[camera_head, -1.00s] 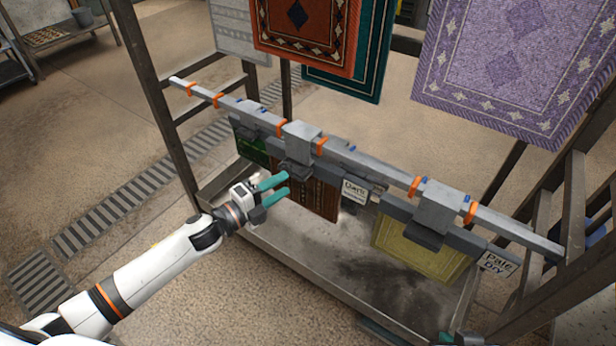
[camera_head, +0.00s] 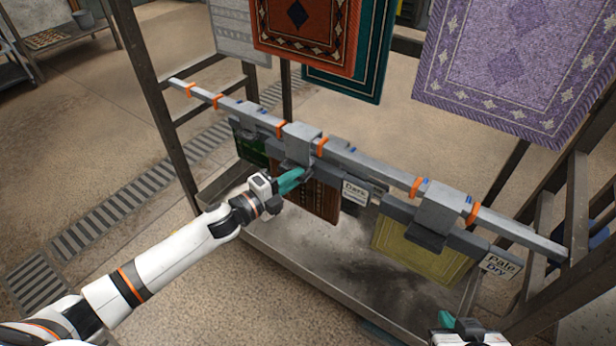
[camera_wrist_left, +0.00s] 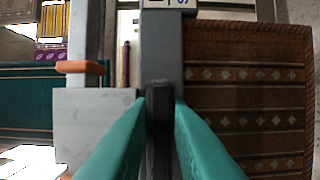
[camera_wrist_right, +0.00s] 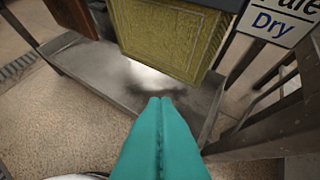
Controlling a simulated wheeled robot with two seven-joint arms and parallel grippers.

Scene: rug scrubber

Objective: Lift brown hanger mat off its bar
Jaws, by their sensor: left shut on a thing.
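The brown patterned mat (camera_head: 322,203) hangs from a dark grey hanger clip on the long grey bar (camera_head: 370,172). In the left wrist view the brown mat (camera_wrist_left: 245,70) is right of the hanger's dark strip (camera_wrist_left: 164,50). My left gripper (camera_head: 300,172) is shut on the dark tab of the brown mat's hanger, just below the bar; its teal fingers (camera_wrist_left: 160,108) flank the tab. My right gripper (camera_head: 447,319) is low at the front, below the yellow mat. Its teal fingers (camera_wrist_right: 162,100) are together and empty.
A yellow mat (camera_head: 420,250) hangs to the right with a "Pale Dry" sign (camera_head: 501,266). A "Dark" sign (camera_head: 355,192) is beside the brown mat. A green mat (camera_head: 250,148) hangs left. Large rugs hang behind. A grey tray (camera_head: 290,255) lies below; dark posts frame the rack.

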